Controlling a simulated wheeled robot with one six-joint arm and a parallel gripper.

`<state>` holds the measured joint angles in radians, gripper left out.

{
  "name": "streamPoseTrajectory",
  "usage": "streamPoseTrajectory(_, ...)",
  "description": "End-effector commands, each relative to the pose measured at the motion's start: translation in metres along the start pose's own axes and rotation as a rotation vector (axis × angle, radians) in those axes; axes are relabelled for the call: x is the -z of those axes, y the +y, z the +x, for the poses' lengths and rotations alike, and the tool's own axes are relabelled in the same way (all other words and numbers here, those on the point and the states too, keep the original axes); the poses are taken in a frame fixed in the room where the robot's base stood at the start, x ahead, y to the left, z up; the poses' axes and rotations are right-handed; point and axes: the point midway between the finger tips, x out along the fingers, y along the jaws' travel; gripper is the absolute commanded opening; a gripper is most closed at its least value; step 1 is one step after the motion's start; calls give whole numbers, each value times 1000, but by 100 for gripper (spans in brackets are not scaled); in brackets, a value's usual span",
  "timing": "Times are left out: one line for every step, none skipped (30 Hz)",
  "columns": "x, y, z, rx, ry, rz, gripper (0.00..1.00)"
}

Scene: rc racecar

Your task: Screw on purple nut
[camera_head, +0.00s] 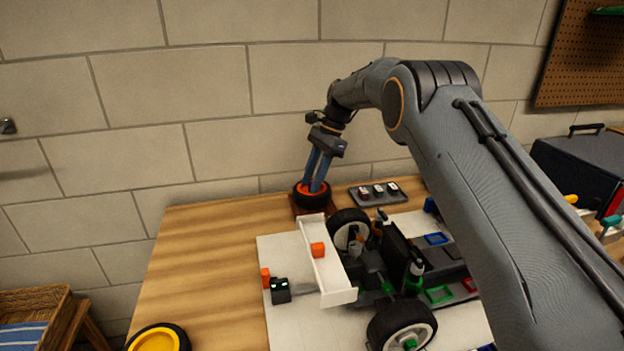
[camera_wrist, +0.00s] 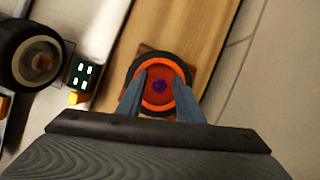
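A black tyre with an orange rim (camera_head: 312,196) lies flat on a brown square base at the back of the table. My gripper (camera_head: 316,186) points down over the wheel. How high the fingertips are above the wheel is hard to tell. The nut is hidden in the head view.
The racecar (camera_head: 385,265) stands on a white board right of centre, its white wing (camera_head: 326,265) near the wheel. A grey tray (camera_head: 378,193) with small parts lies right of my gripper. A yellow-rimmed wheel (camera_head: 157,341) lies front left. The table's left part is clear.

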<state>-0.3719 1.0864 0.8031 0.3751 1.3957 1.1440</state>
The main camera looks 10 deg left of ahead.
Motion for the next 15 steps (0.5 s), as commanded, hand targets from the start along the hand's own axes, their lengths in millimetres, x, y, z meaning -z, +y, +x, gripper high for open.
streamPoseTrajectory(0, 0, 0, -1, 0, 0, 38)
streamPoseTrajectory(0, 0, 0, -1, 0, 0, 38)
streamPoseTrajectory(0, 0, 0, -2, 0, 0, 38)
streamPoseTrajectory(0, 0, 0, -2, 0, 0, 38)
streamPoseTrajectory(0, 0, 0, -2, 0, -1, 38)
streamPoseTrajectory(0, 0, 1, -2, 0, -1, 38)
streamPoseTrajectory(0, 0, 1, -2, 0, -1, 38)
streamPoseTrajectory(0, 0, 0, -2, 0, -1, 38)
streamPoseTrajectory(0, 0, 0, -2, 0, -1, 38)
streamPoseTrajectory(0, 0, -2, -1, 0, -1, 38)
streamPoseTrajectory(0, 0, -4, -1, 0, -1, 38)
streamPoseTrajectory(0, -1, -8, 1, 1, -2, 38)
streamPoseTrajectory(0, -1, -11, 1, 1, -2, 38)
streamPoseTrajectory(0, -1, -16, 1, 0, -2, 38)
streamPoseTrajectory(0, -1, -21, 1, 1, -2, 38)
